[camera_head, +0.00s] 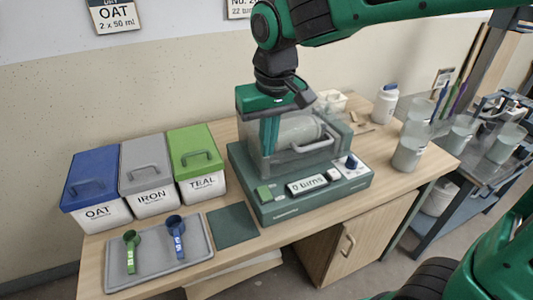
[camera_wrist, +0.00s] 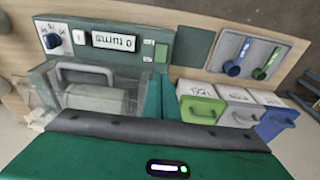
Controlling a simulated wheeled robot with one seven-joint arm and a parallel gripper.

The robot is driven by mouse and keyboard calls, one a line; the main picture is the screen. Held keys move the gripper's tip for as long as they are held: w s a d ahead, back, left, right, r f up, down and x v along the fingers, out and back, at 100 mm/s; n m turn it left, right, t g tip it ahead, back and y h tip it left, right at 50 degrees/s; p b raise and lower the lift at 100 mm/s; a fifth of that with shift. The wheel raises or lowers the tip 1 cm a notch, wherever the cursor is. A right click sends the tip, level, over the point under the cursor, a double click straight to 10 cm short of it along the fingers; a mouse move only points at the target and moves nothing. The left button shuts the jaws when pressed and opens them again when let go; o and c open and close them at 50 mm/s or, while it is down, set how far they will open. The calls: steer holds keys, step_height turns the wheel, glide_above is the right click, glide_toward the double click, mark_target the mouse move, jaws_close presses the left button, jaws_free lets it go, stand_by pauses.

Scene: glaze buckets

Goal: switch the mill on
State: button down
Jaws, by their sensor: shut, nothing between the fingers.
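The mill (camera_head: 325,193) is a green-grey machine on the table, with a clear cover (camera_head: 317,143) over a pale drum. Its front panel has a display (camera_head: 307,185) reading "0 turns", a blue knob (camera_head: 351,163) at the right, a small white piece (camera_head: 333,174) between them, and a green square control (camera_head: 264,193) at the left. In the wrist view the panel is upside down, with the display (camera_wrist: 113,41) and the knob (camera_wrist: 52,39). My gripper (camera_head: 268,150) is shut and empty, pointing down at the left end of the clear cover, behind the green control. Contact cannot be told.
Lidded bins stand at the left: blue OAT (camera_head: 95,188), grey IRON (camera_head: 147,175) and green TEAL (camera_head: 195,162). A grey tray (camera_head: 190,254) holds a green scoop (camera_head: 130,250) and a blue scoop (camera_head: 177,238). Clear cups (camera_head: 408,153) and a white bottle (camera_head: 385,105) stand right.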

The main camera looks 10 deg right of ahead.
mark_target(263, 186)
steer(key=shift+w, duration=0.25)
steer(key=shift+f, duration=0.1)
steer(key=f, duration=0.4)
steer(key=w+f, duration=0.1)
steer(key=f, duration=0.4)
steer(key=w+f, duration=0.1)
steer(key=f, duration=0.3)
steer(key=shift+w+a+f, duration=0.15)
steer(key=shift+a+f, duration=0.15)
steer(key=shift+a, duration=0.05)
